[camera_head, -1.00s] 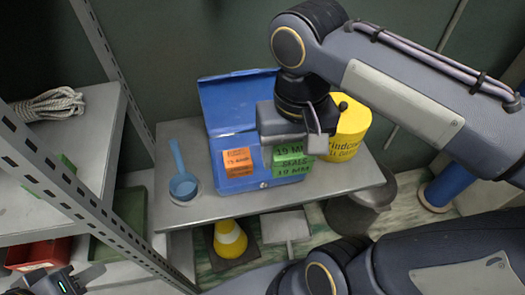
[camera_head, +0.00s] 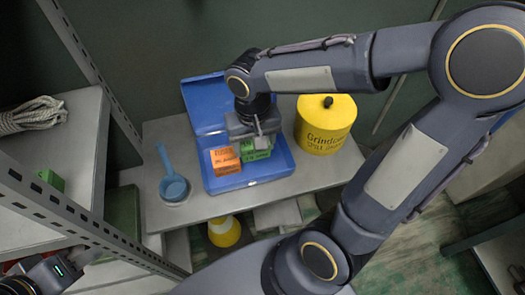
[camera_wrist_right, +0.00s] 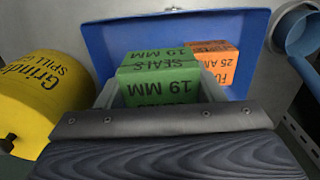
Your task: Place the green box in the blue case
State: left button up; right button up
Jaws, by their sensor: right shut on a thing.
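The green box (camera_head: 257,151), labelled SEALS 19 MM, is between the fingers of my right gripper (camera_head: 262,140), which is shut on it. The right wrist view also shows the box (camera_wrist_right: 158,75) between the fingers. The blue case (camera_head: 222,186) stands open on the table, its lid raised at the back. The green box is within the case's outline, right of the orange box (camera_head: 225,160). I cannot tell whether it touches the case floor. My left gripper (camera_head: 75,262) is at the lower left, far from the case; its jaws are unclear.
A yellow canister (camera_head: 325,125) stands right of the case. A blue ladle-like scoop (camera_head: 173,186) lies to its left on the grey table (camera_head: 300,183). A metal shelf at left holds rope (camera_head: 30,115) and another green item (camera_head: 50,181).

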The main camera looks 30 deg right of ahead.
jog(key=d+f, duration=0.1)
jog(key=f, duration=0.1)
jog(key=w+d+f, duration=0.1)
jog(key=shift+d+f, duration=0.35)
jog(key=shift+f, duration=0.05)
jog(key=shift+w+d+f+b, duration=0.15)
jog(key=shift+f+b, duration=0.2)
jog(key=shift+f, duration=0.55)
jog(key=shift+w+d+f+b, duration=0.15)
jog(key=shift+f+b, duration=0.15)
jog(key=shift+f, duration=0.6)
jog(key=shift+s, duration=0.1)
jog(key=shift+f, duration=0.2)
jog(key=o, duration=0.7)
jog(key=shift+r, duration=0.15)
